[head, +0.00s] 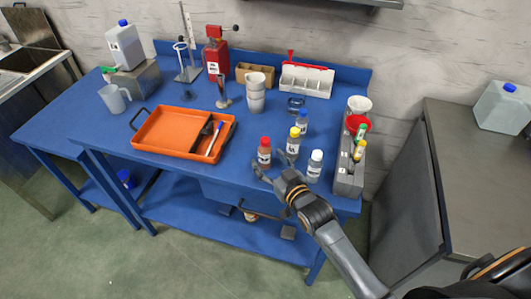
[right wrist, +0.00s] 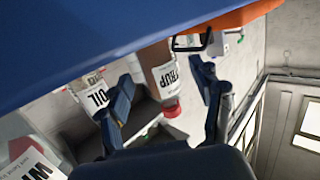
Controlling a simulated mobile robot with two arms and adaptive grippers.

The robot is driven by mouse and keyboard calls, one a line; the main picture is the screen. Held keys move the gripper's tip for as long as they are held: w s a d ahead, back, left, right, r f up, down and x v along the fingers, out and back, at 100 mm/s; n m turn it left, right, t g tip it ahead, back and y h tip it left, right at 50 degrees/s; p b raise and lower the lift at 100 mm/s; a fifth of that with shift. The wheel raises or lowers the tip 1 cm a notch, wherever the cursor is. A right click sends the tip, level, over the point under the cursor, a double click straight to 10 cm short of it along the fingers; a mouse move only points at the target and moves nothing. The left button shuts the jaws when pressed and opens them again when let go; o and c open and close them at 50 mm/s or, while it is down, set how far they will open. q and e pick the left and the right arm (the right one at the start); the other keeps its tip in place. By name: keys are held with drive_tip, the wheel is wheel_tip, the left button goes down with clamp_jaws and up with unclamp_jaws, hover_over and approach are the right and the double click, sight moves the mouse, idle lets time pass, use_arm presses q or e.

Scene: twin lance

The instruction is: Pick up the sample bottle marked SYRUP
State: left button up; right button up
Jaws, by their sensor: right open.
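The SYRUP bottle (head: 264,151) stands on the blue table near its front edge and has a red cap. In the right wrist view the SYRUP bottle (right wrist: 163,78) shows its label and red cap between my fingers. My right gripper (head: 270,166) is open at the front of this bottle, with one finger on each side; I cannot tell whether they touch it. The OIL bottle (right wrist: 95,97) is just outside one finger in the right wrist view. My left gripper is not in view.
An orange tray (head: 160,134) lies to the left. A grey rack (head: 347,180) stands at the table's right end.

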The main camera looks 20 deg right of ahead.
sight(269, 160)
drive_tip(key=x, duration=0.2)
drive_tip(key=shift+w+f, duration=0.1)
drive_tip(key=shift+w, duration=0.45)
drive_tip(key=shift+s, duration=0.1)
drive_tip(key=shift+c, duration=0.6)
drive_tip(key=c, duration=1.2)
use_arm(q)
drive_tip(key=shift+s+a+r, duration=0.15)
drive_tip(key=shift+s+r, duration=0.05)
